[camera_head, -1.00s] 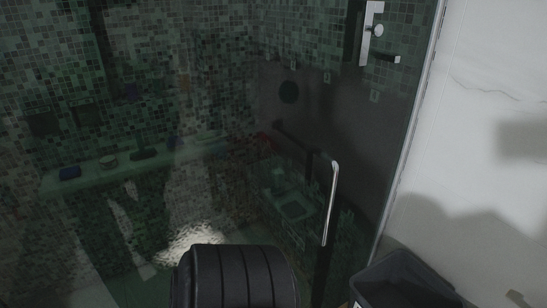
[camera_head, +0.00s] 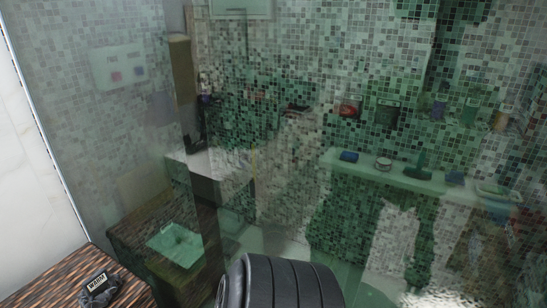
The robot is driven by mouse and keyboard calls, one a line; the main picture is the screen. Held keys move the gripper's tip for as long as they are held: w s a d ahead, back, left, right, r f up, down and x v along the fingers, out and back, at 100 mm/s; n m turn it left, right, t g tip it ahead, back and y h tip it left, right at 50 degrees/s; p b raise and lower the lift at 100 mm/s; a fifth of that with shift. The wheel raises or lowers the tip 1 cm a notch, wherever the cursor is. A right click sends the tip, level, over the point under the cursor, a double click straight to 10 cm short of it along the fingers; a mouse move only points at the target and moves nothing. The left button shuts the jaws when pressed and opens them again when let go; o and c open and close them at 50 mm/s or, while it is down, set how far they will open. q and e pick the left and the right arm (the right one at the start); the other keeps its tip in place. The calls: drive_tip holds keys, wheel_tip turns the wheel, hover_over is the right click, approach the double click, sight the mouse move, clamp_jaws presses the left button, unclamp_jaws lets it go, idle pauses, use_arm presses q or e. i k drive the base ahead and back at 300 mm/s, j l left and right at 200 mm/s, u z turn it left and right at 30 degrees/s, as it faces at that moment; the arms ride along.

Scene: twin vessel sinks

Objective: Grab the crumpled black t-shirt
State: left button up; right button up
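A small dark crumpled item (camera_head: 100,292) with a pale lettered patch lies at the bottom left, on a striped brown woven surface. It looks like dark cloth and may be the crumpled black t-shirt, but it is partly cut by the picture edge and too small to be sure. Neither of my grippers shows in the head view, so nothing is seen touching this item.
A greenish glass pane (camera_head: 240,130) fills most of the view. Behind or reflected in it are mosaic tiles, a shelf (camera_head: 400,178) with several small items, and a square basin (camera_head: 176,245). A woven brown surface (camera_head: 60,280) lies at lower left, beside a white wall (camera_head: 35,170).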

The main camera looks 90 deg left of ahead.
sight(98, 289)
drive_tip(key=u, duration=4.2)
drive_tip(key=i+j+z, duration=0.1)
drive_tip(key=j+z, duration=0.15)
drive_tip(key=z, duration=0.2)
drive_tip(key=j+z, duration=0.25)
drive_tip(key=z, duration=0.2)
drive_tip(key=j+z, duration=0.25)
drive_tip(key=z, duration=0.2)
drive_tip(key=j+z, duration=0.25)
drive_tip(key=z, duration=0.15)
